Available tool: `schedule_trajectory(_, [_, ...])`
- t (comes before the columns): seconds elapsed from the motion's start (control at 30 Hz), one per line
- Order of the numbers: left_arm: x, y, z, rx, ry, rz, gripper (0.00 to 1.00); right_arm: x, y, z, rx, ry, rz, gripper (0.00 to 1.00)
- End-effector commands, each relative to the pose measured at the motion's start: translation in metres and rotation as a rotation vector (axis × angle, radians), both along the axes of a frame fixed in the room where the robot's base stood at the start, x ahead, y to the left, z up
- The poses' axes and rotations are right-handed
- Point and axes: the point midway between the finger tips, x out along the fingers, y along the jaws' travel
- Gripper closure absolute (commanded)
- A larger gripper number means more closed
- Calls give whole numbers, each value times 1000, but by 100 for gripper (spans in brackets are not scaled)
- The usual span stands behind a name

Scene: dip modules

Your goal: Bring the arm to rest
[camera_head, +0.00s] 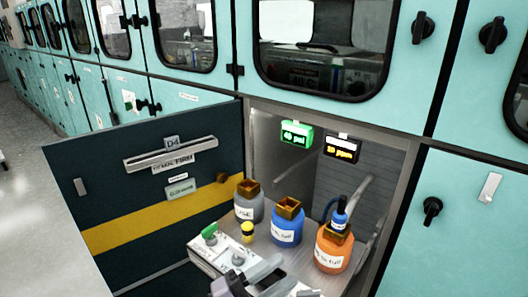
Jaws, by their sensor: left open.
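My left gripper (258,279) is at the bottom edge of the view, over the front of an open cabinet's shelf. Its grey and dark parts are partly cut off by the frame. It is open, and I see nothing held in it. Behind it stand a grey bottle (248,208), a blue bottle (287,228) and an orange bottle (333,254), all upright. The grey and blue ones have brown square tops. A small blue bottle-like part (340,217) sits on top of the orange one. My right gripper is not in view.
A dark door (110,185) with a yellow stripe hangs open at the left. Green (296,134) and yellow (342,148) displays hang inside. Floor is clear at far left.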

Motion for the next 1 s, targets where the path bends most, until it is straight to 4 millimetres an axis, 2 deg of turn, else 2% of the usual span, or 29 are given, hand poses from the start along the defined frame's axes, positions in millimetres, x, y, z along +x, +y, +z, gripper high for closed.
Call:
schedule_trajectory(0.17, [3, 62, -34, -174, 360, 284, 57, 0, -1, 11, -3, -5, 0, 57])
schedule_trajectory(0.27, [-6, 99, -65, -246, 565, 434, 57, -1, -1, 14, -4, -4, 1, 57])
schedule_trajectory(0.37, [-27, 137, -99, -304, 774, 576, 57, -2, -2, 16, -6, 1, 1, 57])
schedule_trajectory(0.5, [-71, 181, -144, -361, 1045, 747, 57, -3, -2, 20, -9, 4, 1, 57])
schedule_trajectory(0.6, [-102, 203, -166, -385, 1192, 832, 57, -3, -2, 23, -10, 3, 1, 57])
schedule_trajectory(0.7, [-124, 216, -180, -399, 1291, 886, 57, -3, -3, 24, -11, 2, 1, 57])
schedule_trajectory(0.8, [-136, 222, -186, -405, 1339, 911, 57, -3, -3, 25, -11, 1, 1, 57])
schedule_trajectory(1.0, [-138, 223, -188, -407, 1352, 916, 57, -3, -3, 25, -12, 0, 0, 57])
